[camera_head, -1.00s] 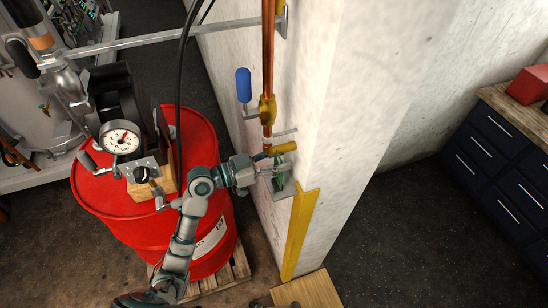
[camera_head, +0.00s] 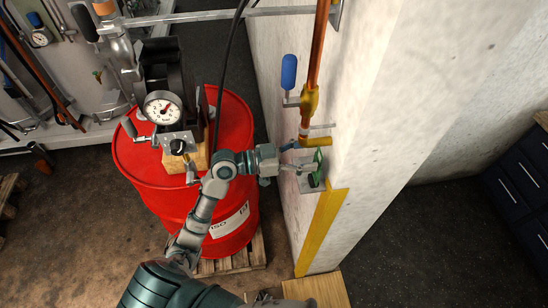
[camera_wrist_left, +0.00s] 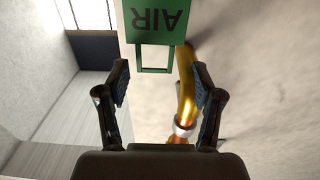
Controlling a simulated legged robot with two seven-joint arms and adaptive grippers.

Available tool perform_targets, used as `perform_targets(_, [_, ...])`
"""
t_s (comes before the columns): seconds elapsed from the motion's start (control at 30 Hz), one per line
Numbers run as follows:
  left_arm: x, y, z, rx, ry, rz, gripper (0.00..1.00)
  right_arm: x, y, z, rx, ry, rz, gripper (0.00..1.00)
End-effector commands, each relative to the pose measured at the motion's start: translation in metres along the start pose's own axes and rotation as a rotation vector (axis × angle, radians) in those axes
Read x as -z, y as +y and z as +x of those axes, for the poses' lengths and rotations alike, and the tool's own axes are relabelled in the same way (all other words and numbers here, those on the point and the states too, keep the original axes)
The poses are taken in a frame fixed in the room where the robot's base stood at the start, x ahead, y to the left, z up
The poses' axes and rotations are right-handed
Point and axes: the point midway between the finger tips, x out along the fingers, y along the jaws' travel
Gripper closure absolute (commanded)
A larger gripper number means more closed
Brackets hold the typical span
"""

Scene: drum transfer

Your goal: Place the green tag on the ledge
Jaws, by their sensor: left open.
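The green tag (camera_head: 318,166) stands roughly upright on the small grey metal ledge (camera_head: 313,187) on the side of the white pillar. In the left wrist view the tag (camera_wrist_left: 155,20) shows the letters "AIR" upside down, with a green loop at its near end. My left gripper (camera_head: 300,167) is just left of the tag. Its two fingers (camera_wrist_left: 160,90) are spread wide with nothing between them, and the tag's loop lies beyond their tips. The ledge is not clear in the wrist view. My right gripper is not in view.
A copper pipe (camera_head: 318,50) with a blue-handled valve (camera_head: 289,72) and a brass elbow (camera_head: 317,142) runs down just above the ledge. A red drum (camera_head: 235,120) carrying a pressure gauge (camera_head: 163,108) stands close left of my arm. Dark drawers (camera_head: 520,180) stand far right.

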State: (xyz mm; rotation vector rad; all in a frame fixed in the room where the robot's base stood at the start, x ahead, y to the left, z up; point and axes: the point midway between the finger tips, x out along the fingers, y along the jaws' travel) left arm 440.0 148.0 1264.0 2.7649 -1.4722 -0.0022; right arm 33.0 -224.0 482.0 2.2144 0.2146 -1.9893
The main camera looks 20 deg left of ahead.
Motion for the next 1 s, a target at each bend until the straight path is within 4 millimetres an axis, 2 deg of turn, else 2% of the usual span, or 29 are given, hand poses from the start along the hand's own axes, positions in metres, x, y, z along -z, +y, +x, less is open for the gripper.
perform_targets(0.03, [-0.006,-0.001,-0.013,0.003,-0.004,0.003,0.33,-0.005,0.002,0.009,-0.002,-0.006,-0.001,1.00])
perform_targets(0.2, [-0.006,-0.002,-0.054,0.003,-0.002,0.002,0.33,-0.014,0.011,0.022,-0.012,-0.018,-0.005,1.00])
perform_targets(0.4, [-0.005,-0.004,-0.087,0.002,0.000,-0.001,0.33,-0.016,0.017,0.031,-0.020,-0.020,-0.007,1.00])
perform_targets(0.57, [-0.002,-0.002,-0.095,-0.001,0.001,0.001,0.33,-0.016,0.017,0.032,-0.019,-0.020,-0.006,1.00])
perform_targets(1.0, [-0.001,-0.001,-0.093,0.000,0.001,0.002,0.33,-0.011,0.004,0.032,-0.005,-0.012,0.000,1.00])
